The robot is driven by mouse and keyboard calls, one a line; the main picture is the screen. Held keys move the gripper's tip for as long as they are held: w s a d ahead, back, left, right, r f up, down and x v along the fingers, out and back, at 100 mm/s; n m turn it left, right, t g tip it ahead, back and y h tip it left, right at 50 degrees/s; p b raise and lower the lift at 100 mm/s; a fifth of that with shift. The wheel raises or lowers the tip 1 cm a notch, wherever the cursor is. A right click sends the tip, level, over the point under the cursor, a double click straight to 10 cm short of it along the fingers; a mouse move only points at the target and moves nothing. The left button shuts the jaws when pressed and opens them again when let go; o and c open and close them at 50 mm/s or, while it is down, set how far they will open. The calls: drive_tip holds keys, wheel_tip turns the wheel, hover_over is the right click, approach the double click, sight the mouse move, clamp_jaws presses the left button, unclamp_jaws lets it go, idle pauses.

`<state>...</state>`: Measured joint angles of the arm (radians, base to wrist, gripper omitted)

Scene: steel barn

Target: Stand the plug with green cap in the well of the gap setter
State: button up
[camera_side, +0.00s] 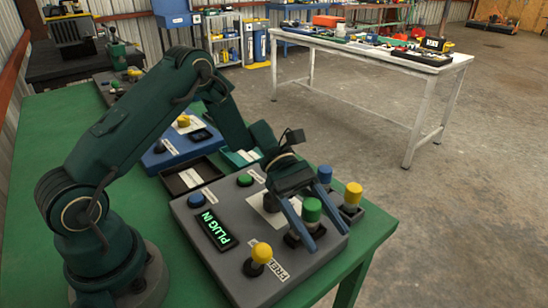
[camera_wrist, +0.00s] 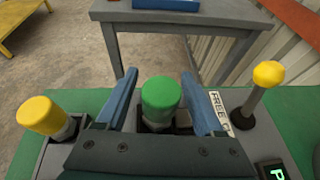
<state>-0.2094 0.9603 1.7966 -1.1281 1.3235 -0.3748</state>
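The plug with green cap (camera_side: 312,210) stands upright at a dark square holder on the grey device, which I take to be the gap setter (camera_side: 228,278). My gripper (camera_side: 303,238) is low over the device, its two blue fingers on either side of the plug. In the wrist view the green cap (camera_wrist: 161,97) is between the open fingers (camera_wrist: 159,103). A gap shows at the left finger; I cannot tell whether the right one touches. The device's display (camera_side: 215,229) reads "PLUG IN" in green. The plug's lower end is hidden, so I cannot tell its seating.
A yellow-capped plug (camera_side: 352,196) and a blue-capped one (camera_side: 325,176) stand close by at the device's right. A yellow ball-topped lever (camera_side: 261,254) rises at the front. A dark tray (camera_side: 187,182) and a blue device (camera_side: 160,160) lie behind. A white-topped bench (camera_side: 405,68) stands apart.

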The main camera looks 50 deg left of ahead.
drive_tip(key=shift+r, duration=0.1)
drive_tip(key=shift+w+a+r, duration=0.1)
drive_tip(key=shift+a+r, duration=0.05)
drive_tip(key=shift+a, duration=0.1)
drive_tip(key=v, duration=1.1)
drive_tip(key=shift+a+r, duration=0.1)
drive_tip(key=shift+a, duration=0.05)
drive_tip(key=shift+s+r, duration=0.2)
drive_tip(key=s+r+m+t+y, duration=0.2)
drive_tip(key=s+m+t+y, duration=0.1)
drive_tip(key=s+m+y, duration=0.3)
drive_tip(key=s+r+m+t+y, duration=0.3)
drive_tip(key=s+m+t+y, duration=0.1)
drive_tip(key=s+m+y, duration=0.3)
drive_tip(key=s+m, duration=0.2)
drive_tip(key=m, duration=0.1)
drive_tip(key=shift+s+r+m, duration=0.15)
drive_tip(key=shift+r+m, duration=0.15)
drive_tip(key=shift+r, duration=0.05)
